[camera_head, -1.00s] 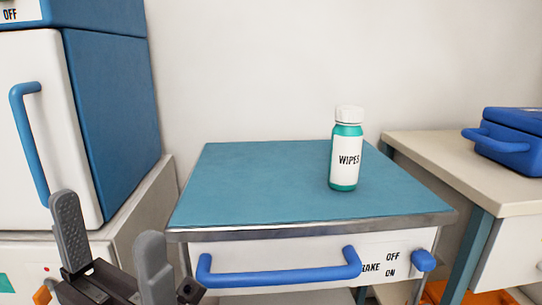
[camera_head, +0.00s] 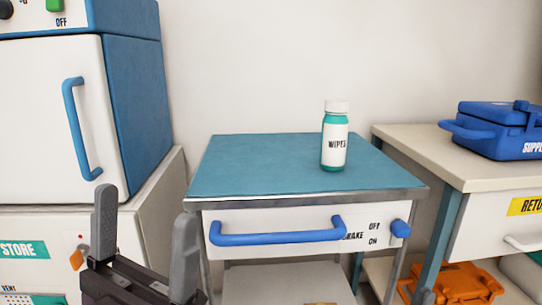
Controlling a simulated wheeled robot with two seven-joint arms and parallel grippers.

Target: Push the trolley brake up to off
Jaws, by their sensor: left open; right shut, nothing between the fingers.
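The trolley (camera_head: 225,188) has a teal top with a metal rim and a white front. A blue brake knob (camera_head: 401,228) sits at the right end of that front. The label beside it reads BRAKE, with OFF above ON. The knob looks roughly level with OFF, but its exact setting is hard to tell. My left gripper (camera_head: 145,240) is open and empty at the lower left. It is in front of the white cabinet and trolley's left side, well apart from the knob.
A blue handle (camera_head: 278,236) spans the trolley front left of the knob. A wipes bottle (camera_head: 334,140) stands upright on top. A side table (camera_head: 440,160) with a blue case (camera_head: 503,128) is close on the right. An orange case (camera_head: 460,284) lies low beneath it.

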